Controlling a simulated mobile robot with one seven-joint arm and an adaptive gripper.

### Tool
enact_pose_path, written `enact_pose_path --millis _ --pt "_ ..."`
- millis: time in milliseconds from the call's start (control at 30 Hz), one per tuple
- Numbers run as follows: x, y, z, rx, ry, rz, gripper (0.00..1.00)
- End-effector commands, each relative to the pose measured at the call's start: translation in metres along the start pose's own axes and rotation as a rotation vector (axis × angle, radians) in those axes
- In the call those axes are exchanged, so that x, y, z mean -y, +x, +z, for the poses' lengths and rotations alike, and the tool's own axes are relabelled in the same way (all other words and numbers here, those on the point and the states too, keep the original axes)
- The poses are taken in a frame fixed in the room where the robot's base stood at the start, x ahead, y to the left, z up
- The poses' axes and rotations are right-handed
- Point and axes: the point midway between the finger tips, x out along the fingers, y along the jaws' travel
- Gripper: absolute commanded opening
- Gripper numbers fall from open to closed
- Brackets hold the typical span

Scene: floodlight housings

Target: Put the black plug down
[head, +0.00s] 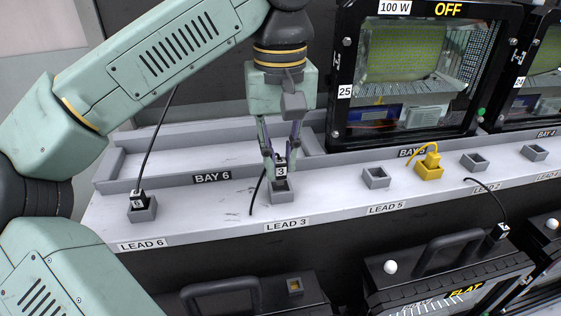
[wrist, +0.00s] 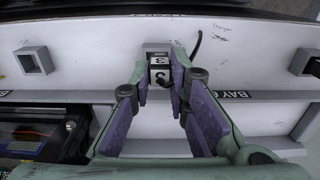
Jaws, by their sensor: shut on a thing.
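My gripper (head: 281,150) points down over the grey socket (head: 282,196) behind the LEAD 3 label (head: 288,225). It is shut on a black plug (head: 281,171) with a white "3" tag. The plug is at the mouth of this socket; I cannot tell how deep it sits. A black cable hangs from it on the left. In the wrist view the plug (wrist: 159,76) is between the two purple-padded fingers (wrist: 162,82), with the socket's grey rim (wrist: 157,46) just beyond it.
A plug marked 6 (head: 138,199) stands in the LEAD 6 socket at left. Floodlight housing 25 (head: 425,70) stands behind. BAY 6 (head: 190,160) is empty.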

Motion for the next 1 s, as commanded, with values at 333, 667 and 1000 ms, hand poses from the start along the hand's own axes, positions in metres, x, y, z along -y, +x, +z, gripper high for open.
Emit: enact_pose_path --millis 333,667,1000 --pt "-0.004 0.031 -0.013 0.002 0.003 0.001 0.0" --pt "-0.004 0.037 -0.013 0.0 0.0 0.0 0.0" --pt "-0.004 0.041 -0.013 0.0 0.0 0.0 0.27"
